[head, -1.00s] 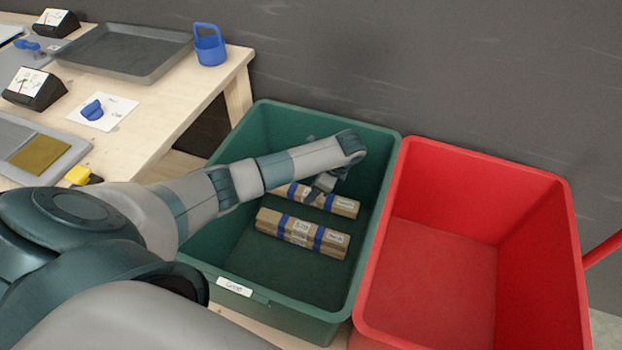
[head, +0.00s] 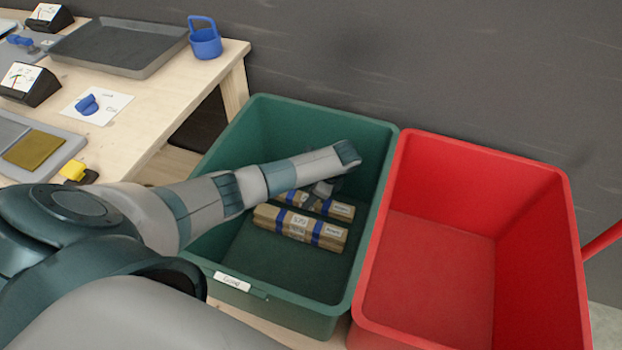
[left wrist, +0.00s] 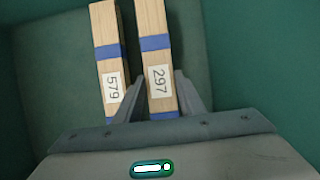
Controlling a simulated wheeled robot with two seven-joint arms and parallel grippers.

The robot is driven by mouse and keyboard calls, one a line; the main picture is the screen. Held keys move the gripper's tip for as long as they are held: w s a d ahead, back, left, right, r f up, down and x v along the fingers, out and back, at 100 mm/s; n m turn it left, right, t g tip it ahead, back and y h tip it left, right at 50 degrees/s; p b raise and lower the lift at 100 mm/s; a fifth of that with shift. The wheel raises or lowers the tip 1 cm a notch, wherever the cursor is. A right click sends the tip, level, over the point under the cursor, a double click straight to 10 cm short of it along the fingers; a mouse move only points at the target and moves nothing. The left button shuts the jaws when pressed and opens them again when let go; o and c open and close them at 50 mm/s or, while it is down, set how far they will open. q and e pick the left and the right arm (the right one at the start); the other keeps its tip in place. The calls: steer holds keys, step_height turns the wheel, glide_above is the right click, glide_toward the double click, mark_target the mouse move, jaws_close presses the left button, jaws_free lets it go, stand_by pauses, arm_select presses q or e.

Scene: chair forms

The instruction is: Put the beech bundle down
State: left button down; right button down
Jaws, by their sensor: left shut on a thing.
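The beech bundle (head: 339,210) is a pale wood bundle with blue bands, in the green bin (head: 228,305). It shows in the left wrist view with a label reading 297 (left wrist: 155,60). My left gripper (head: 321,192) reaches down into the bin and is shut on this bundle; its fingers sit on either side of it in the left wrist view (left wrist: 158,98). A second banded bundle (head: 300,229), labelled 579 in the left wrist view (left wrist: 108,65), lies alongside. My arm hides part of the held bundle, and I cannot tell whether it touches the bin floor.
An empty red bin (head: 440,270) stands right of the green one. A wooden table (head: 135,115) at left holds a grey tray (head: 120,47), a blue basket (head: 205,40) and a yellow piece (head: 73,169). The green bin's near floor is clear.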

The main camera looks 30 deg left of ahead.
arm_select(q)
steer(key=shift+f, duration=0.1)
